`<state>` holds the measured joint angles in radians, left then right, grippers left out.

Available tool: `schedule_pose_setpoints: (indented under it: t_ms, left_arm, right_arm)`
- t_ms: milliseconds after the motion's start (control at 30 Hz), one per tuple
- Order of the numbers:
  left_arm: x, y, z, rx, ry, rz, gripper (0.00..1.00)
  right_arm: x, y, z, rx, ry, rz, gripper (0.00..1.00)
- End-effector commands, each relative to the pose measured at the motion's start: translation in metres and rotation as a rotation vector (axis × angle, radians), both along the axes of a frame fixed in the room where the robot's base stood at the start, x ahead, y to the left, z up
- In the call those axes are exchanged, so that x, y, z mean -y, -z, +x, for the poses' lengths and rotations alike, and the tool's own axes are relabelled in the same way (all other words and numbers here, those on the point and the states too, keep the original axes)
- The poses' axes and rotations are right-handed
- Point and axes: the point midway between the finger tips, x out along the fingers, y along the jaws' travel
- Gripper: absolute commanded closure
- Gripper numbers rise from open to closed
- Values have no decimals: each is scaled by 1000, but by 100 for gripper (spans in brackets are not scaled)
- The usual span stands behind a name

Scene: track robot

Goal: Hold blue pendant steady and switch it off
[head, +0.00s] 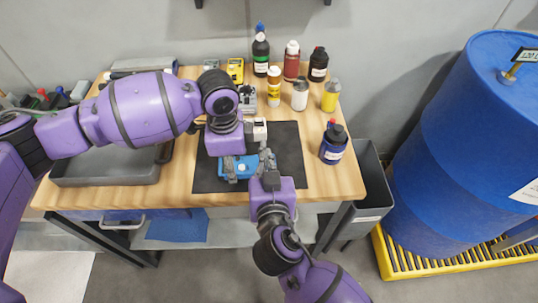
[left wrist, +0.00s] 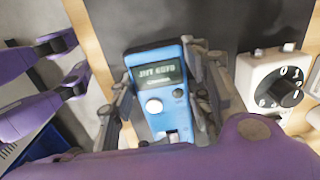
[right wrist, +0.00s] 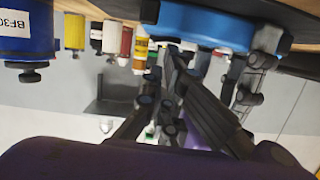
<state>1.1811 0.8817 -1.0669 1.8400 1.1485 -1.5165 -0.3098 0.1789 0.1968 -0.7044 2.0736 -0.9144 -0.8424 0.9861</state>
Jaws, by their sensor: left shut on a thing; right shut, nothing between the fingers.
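The blue pendant (head: 238,168) is on or just above the black mat, near the front of the bench. In the left wrist view its face (left wrist: 157,78) shows a dark display, a round white button and a small switch at the lower end. My left gripper (head: 237,160) reaches down over it, with fingers (left wrist: 160,105) shut against both long sides. My right gripper (head: 266,160) is shut and empty close to the pendant's right end; whether it touches is unclear. In the right wrist view, a blue body (right wrist: 205,25) appears above the shut fingers (right wrist: 172,60).
A white box with a black knob (left wrist: 283,90) stands just behind the pendant. A dark blue bottle (head: 333,145) stands right of the black mat (head: 285,145). Several bottles line the back, including a yellow one (head: 331,96). A grey tray (head: 105,170) lies left. The mat's right side is clear.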

Motion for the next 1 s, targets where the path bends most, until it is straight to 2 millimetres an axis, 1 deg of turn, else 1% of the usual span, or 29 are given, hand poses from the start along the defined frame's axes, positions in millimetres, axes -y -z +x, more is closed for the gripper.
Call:
schedule_pose_setpoints:
  t_ms: [33, 167, 267, 600, 700, 800, 1000]
  left_arm:
    - [2, -3, 1, 5, 2, -6, 97]
    - [2, -3, 1, 5, 3, -7, 97]
    - [3, -4, 2, 6, 3, -7, 97]
    - [2, -3, 1, 5, 2, -6, 97]
    - [2, -3, 1, 4, 1, -5, 97]
    - [2, -2, 1, 4, 1, -5, 97]
    - [2, -2, 1, 4, 1, -5, 97]
  right_arm:
    - [2, 3, 0, -6, 0, -5, 100]
    - [2, 4, -1, -8, 1, -5, 100]
    - [2, 4, -7, -11, 1, -4, 100]
    - [6, -12, -57, -5, 0, -1, 100]
    - [7, -15, -67, -2, 0, -1, 100]
    - [8, -17, -72, -1, -1, -2, 100]
    - [8, -18, -73, 1, -2, -3, 100]
